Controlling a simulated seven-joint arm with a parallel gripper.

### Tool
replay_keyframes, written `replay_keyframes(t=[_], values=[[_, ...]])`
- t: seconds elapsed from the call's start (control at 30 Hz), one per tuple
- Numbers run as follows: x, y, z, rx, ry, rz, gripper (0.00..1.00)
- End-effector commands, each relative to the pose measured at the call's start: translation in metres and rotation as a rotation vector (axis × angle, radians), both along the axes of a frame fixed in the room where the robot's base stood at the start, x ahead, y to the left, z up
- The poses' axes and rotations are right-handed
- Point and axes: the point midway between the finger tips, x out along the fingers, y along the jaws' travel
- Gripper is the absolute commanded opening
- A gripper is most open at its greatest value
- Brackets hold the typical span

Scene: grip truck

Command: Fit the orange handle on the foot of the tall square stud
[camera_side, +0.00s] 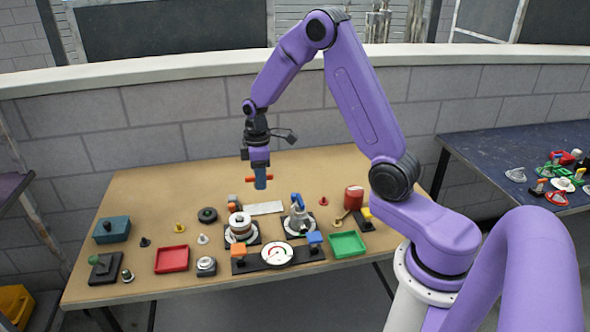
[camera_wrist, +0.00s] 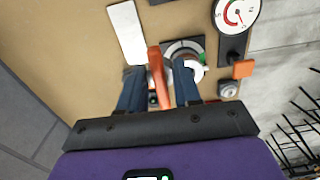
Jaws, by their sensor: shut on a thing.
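My gripper (camera_side: 260,185) is shut on the orange handle (camera_side: 251,180) and holds it in the air above the back-middle of the table. In the wrist view the orange handle (camera_wrist: 155,70) stands between the two dark blue fingers of my gripper (camera_wrist: 158,82), its long part pointing away from the palm. Below it is a round station (camera_side: 240,228) with a white ring and stacked discs, partly hidden behind the handle and a finger in the wrist view (camera_wrist: 183,47). I cannot make out clearly which post is the tall square stud or its foot.
A white plate (camera_side: 264,208) lies flat beside the stations. A gauge (camera_side: 278,253) sits between orange and blue blocks at the front. A station with a blue lever (camera_side: 297,200), a red can (camera_side: 353,198), a red tray (camera_side: 172,259) and a green tray (camera_side: 347,244) stand around. The back left table is clear.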

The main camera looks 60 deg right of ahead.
Motion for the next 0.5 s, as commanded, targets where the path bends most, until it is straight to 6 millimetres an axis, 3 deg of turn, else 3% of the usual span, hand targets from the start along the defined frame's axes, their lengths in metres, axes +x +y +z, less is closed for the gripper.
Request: replay_keyframes(t=[0.03,0.2,0.33,0.5], values=[[0.006,0.019,0.003,-0.001,-0.002,0.006,0.0],[0.015,0.058,0.009,0.0,-0.001,-0.004,0.0],[0.017,0.072,0.011,0.0,0.0,-0.009,0.0],[0.017,0.076,0.004,-0.001,0.002,-0.012,0.0]])
